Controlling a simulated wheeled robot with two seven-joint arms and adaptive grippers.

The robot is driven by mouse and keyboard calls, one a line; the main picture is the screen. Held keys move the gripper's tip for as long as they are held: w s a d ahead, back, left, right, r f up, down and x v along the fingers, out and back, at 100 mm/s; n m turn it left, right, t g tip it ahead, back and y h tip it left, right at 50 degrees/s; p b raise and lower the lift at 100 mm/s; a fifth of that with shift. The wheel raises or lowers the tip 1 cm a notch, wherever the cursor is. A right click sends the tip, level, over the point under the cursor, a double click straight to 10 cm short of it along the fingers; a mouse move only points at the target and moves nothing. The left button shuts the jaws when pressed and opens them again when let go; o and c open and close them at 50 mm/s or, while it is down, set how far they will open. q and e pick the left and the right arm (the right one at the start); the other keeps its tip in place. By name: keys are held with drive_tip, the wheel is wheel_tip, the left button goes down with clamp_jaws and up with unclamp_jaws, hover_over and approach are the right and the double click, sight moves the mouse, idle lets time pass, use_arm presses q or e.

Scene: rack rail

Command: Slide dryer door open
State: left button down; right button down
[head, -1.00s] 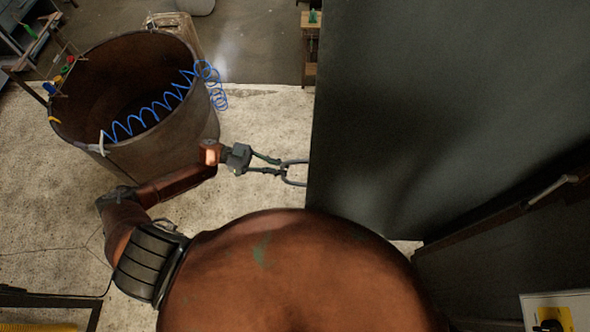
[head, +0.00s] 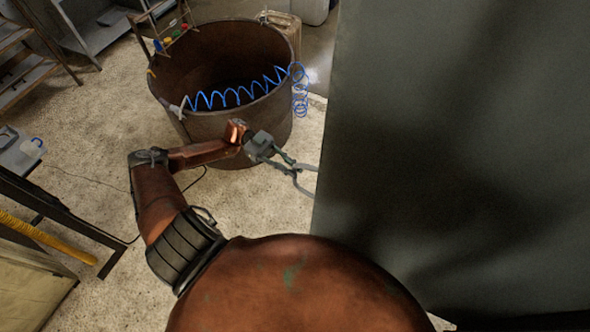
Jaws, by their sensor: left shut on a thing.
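The dryer door appears to be the large dark grey panel (head: 450,150) that fills the right side of the view. My left gripper (head: 311,181) is at the panel's left edge, with its two fingers spread apart and their tips reaching that edge. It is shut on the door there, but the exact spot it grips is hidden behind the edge. My left arm reaches up to it from the lower left. My right gripper is not in view.
A rusty round drum (head: 235,130) with a coiled blue hose (head: 240,94) stands just beyond my left arm. A dark table (head: 60,210) and a yellow tube (head: 45,238) are at the left.

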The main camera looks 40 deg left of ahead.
use_arm(q)
drive_tip(key=shift+s+a+f, duration=0.1)
drive_tip(key=shift+s+a, duration=0.1)
drive_tip(key=c, duration=2)
unclamp_jaws()
drive_tip(key=shift+o, duration=0.2)
drive_tip(key=a, duration=1.2)
drive_tip(key=shift+w, duration=0.3)
